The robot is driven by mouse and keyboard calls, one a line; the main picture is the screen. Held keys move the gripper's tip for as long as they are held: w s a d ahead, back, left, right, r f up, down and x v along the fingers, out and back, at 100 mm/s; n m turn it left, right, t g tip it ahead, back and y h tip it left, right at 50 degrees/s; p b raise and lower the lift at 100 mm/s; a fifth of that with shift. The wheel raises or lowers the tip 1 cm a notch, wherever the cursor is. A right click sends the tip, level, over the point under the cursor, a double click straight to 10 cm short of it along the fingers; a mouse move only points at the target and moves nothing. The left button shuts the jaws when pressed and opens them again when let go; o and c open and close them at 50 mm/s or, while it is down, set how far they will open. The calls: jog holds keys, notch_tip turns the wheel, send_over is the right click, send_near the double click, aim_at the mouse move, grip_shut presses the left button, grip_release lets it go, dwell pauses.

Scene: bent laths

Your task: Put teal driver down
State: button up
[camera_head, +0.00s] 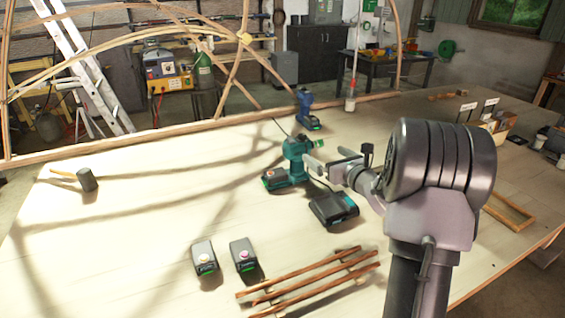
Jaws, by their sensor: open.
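The teal driver (296,151) stands upright on its battery base on the pale wooden table (150,225), near the middle of the view. My gripper (314,164) reaches in from the right with its jaws open, close beside the driver's right side. I cannot tell from this angle whether a finger touches the driver. The driver's far side is hidden.
A black charger (335,208) sits just below the gripper. Two batteries (205,259) (243,255) and wooden slats (308,284) lie nearer. A blue driver (304,108) stands behind, by the bent laths. A mallet (87,180) lies left; the table between is clear.

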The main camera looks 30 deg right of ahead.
aim_at(299, 141)
jog(key=w+f+b, duration=0.1)
jog(key=w, duration=0.4)
jog(key=w+b, duration=0.1)
jog(key=w, duration=0.5)
jog(key=w+f, duration=0.1)
jog(key=w, duration=0.5)
jog(key=shift+d+f+b, duration=0.2)
jog(key=shift+f+b, duration=0.15)
jog(key=shift+b, duration=0.05)
jog(key=shift+s+r, duration=0.1)
jog(key=shift+c, duration=0.2)
